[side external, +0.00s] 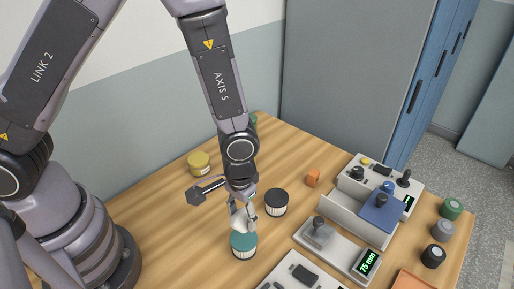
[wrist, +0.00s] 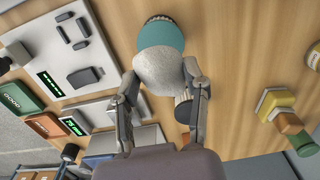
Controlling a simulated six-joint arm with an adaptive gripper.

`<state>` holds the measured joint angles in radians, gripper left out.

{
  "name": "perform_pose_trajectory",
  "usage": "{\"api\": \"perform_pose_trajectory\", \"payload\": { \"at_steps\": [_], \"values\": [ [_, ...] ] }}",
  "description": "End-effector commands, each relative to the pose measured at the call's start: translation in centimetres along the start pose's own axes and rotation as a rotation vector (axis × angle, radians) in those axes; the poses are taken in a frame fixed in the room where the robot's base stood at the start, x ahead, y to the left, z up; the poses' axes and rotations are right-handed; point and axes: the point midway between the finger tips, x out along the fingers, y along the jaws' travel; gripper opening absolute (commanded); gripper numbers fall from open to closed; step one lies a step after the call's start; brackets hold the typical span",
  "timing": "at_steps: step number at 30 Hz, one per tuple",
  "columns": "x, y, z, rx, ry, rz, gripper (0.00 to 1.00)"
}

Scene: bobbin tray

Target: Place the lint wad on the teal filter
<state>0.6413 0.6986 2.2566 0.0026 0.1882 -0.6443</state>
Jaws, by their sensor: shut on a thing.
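The lint wad (side external: 239,220) is a whitish, rounded lump held between the fingers of my gripper (side external: 242,205). It also shows in the wrist view (wrist: 160,73), with a finger on either side of it. The teal filter (side external: 243,241) is a short cylinder with a teal top and pale ribbed side, standing on the table directly below the wad. In the wrist view the filter (wrist: 163,35) lies just beyond the wad, which covers part of its top. I cannot tell whether the wad touches the filter. My gripper points down and is shut on the wad.
A black-topped filter (side external: 276,198) stands close to the right of my gripper. A yellow one (side external: 199,160) is further back left. An orange block (side external: 313,177) lies behind right.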

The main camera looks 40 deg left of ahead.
Motion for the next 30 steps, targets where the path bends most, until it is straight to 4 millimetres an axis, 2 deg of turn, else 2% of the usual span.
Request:
{"api": "perform_pose_trajectory", "payload": {
  "at_steps": [11,23,24,30],
  "values": [
    [4.8,0.0,-0.1,0.000,-0.001,0.000,0.31],
    [5.4,0.0,-0.1,0.001,0.001,0.001,0.31],
    [5.5,0.0,-0.1,0.001,0.001,0.001,0.47],
    [5.4,0.0,-0.1,0.001,0.001,0.002,0.72]
  ]
}}
